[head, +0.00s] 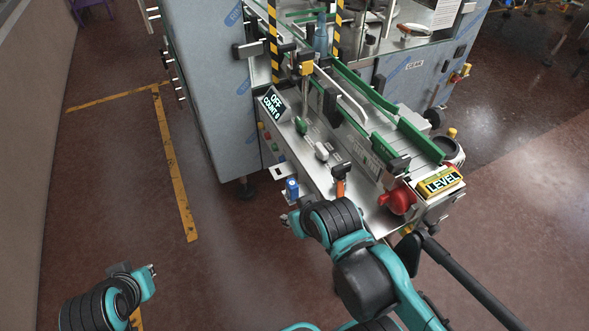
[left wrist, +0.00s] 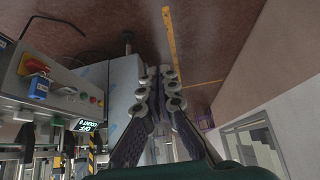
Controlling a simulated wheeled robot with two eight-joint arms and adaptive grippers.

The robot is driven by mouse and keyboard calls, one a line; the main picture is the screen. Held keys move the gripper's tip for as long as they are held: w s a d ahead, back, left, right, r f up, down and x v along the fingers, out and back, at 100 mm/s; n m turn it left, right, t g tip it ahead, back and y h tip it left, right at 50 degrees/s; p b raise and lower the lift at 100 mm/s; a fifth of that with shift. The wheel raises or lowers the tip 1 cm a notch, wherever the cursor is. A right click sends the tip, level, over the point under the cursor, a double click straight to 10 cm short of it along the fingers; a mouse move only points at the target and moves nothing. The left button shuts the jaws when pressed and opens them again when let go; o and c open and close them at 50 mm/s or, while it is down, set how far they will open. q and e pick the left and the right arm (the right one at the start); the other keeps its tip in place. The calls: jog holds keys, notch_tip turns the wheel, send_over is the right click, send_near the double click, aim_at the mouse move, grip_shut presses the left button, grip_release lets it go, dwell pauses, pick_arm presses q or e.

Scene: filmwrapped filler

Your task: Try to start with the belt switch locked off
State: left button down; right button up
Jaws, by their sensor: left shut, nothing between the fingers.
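A blue padlock-like piece (head: 292,188) hangs at a pale switch plate on the left side of the conveyor's front end. The display (head: 272,104) reads OFF, COUNT 0. My left gripper (head: 151,269) is over open floor at the lower left, apart from the machine; its fingers show shut and empty in the left wrist view (left wrist: 158,72). My right gripper (head: 285,221) is just below the blue piece; its fingers are too small to judge.
Green and red buttons (left wrist: 92,100) sit on the side panel between lock and display. A red knob (head: 398,200) and a yellow LEVEL box (head: 440,182) stand at the conveyor's right end. The grey cabinet (head: 210,80) is behind. The floor at left is clear, with yellow lines (head: 175,165).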

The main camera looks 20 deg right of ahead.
aim_at(282, 160)
jog(key=shift+o, duration=0.7)
jog(key=shift+w+a, duration=0.15)
jog(key=shift+w, duration=0.15)
pick_arm(q)
jog(key=w+d+f+n+t+h+b, duration=0.1)
jog(key=w+d+f+h+b, duration=0.15)
jog(key=w+d, duration=0.85)
jog(key=w+d+f+n+h+b, duration=0.1)
jog(key=w+d+f+h+b, duration=0.15)
jog(key=w+d, duration=0.75)
jog(key=w+d+f+n+h+b, duration=0.1)
jog(key=w+d+f+h, duration=0.1)
jog(key=w+d+f, duration=0.3)
jog(key=w+d+f+n+h+b, duration=0.1)
jog(key=w+d+f+h, duration=0.1)
jog(key=w+d+f, duration=0.4)
jog(key=w+f, duration=0.4)
jog(key=f, duration=0.2)
jog(key=shift+w+d+f+n+h, duration=0.2)
jog(key=shift+d+f+n+h, duration=0.05)
jog(key=shift+d+n+h, duration=0.05)
pick_arm(e)
notch_tip(282, 160, down, 7)
jog(key=shift+f, duration=0.15)
jog(key=shift+s, duration=0.1)
